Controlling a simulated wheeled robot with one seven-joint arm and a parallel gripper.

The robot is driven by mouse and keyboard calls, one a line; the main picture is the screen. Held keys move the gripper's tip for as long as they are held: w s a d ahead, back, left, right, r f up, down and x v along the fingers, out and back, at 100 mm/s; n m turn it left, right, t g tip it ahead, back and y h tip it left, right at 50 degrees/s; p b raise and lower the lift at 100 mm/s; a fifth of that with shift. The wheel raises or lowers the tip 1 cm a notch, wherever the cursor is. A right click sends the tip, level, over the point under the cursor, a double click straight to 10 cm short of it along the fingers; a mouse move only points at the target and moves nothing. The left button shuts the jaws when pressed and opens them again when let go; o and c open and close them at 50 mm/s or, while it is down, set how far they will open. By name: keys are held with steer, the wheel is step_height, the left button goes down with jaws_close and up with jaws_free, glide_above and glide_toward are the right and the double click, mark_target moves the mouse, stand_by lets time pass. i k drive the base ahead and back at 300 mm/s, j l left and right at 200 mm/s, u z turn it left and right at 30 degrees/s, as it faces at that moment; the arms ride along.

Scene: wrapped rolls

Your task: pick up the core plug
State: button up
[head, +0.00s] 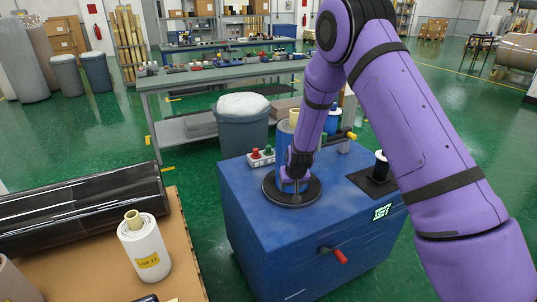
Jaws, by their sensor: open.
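My gripper (296,184) points down over the black round plate (292,197) on top of the blue machine cabinet (270,235). It is open, but its fingertips are small and hard to make out. Just behind it stands a blue upright roll (283,142) with a pale core end (294,116) at its top, partly covered by my arm. I cannot pick out the core plug with certainty.
A red and green button box (262,157) is left of the plate. A red-handled lever (340,256) sticks out in front. A grey bin (242,130) and a workbench (240,72) stand behind.

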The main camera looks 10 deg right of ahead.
mark_target(267, 152)
steer(key=i+l+u, duration=0.15)
steer(key=i, duration=0.15)
steer(key=i+l+u, duration=0.1)
steer(key=i+l, duration=0.1)
steer(key=i, duration=0.4)
steer(key=i+l+z, duration=0.15)
steer(key=i, duration=0.3)
